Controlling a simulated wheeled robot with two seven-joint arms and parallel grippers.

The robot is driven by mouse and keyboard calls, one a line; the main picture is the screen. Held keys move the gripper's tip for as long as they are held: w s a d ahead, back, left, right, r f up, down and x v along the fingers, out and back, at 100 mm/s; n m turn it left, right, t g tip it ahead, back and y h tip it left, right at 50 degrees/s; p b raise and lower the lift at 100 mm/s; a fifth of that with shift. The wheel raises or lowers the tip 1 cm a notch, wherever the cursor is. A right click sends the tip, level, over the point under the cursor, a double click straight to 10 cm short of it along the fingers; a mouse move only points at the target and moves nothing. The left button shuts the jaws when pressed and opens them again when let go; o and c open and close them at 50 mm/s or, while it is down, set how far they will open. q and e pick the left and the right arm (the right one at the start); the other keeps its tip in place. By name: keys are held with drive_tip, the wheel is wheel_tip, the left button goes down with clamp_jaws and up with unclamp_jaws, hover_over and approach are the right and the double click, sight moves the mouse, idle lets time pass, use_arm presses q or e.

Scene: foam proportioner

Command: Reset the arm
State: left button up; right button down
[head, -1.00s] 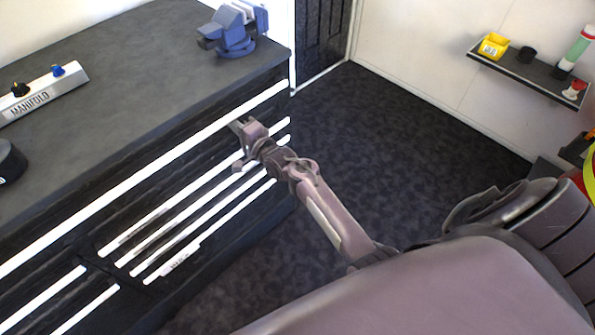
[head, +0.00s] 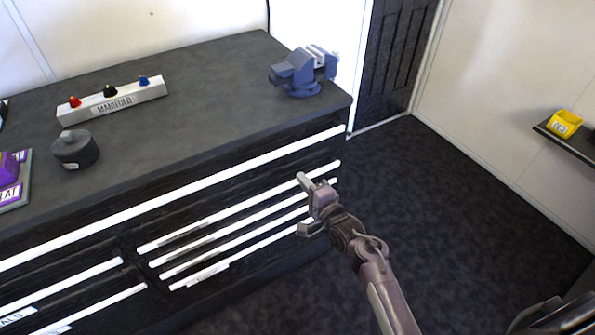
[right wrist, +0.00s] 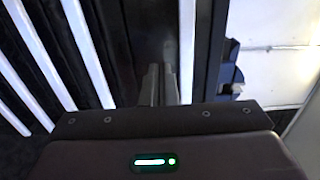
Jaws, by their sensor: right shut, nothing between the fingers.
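My right gripper (head: 304,204) hangs in front of the workbench drawers in the head view, below the bench top's front edge. It is shut and holds nothing. In the right wrist view its two fingers (right wrist: 160,84) stand side by side, with the drawer fronts beyond them. My right arm reaches up to it from the lower right of the head view. My left gripper is in neither view.
The workbench (head: 200,75) carries a blue vise (head: 300,75), a white manifold (head: 112,100) with three coloured knobs, a dark round canister (head: 75,150) and a purple item (head: 10,170). A yellow bin (head: 564,123) sits on a wall shelf. Dark floor (head: 450,200) is clear.

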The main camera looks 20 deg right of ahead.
drive_tip(key=s+a+f+n+g+h, duration=0.1)
drive_tip(key=s+f+n+g, duration=0.2)
drive_tip(key=s+f, duration=0.55)
drive_tip(key=s+f+n+g, duration=0.25)
drive_tip(key=s+f, duration=0.25)
drive_tip(key=f, duration=0.6)
drive_tip(key=s+a+f+n+g+h, duration=0.1)
drive_tip(key=s+f+n+g, duration=0.2)
drive_tip(key=s+f, duration=0.55)
drive_tip(key=s+d+f+n+g, duration=0.2)
drive_tip(key=s+f, duration=0.3)
drive_tip(key=s, duration=0.4)
drive_tip(key=s+d+f+n+g+h, duration=0.1)
drive_tip(key=s+d+f+n+g, duration=0.1)
drive_tip(key=s+f, duration=0.4)
drive_tip(key=s+d+f+n+g+h, duration=0.1)
drive_tip(key=s+f+n+g, duration=0.3)
drive_tip(key=s, duration=1)
drive_tip(key=shift+d+f+n, duration=0.55)
drive_tip(key=shift+d+f, duration=0.05)
drive_tip(key=shift+f, duration=0.35)
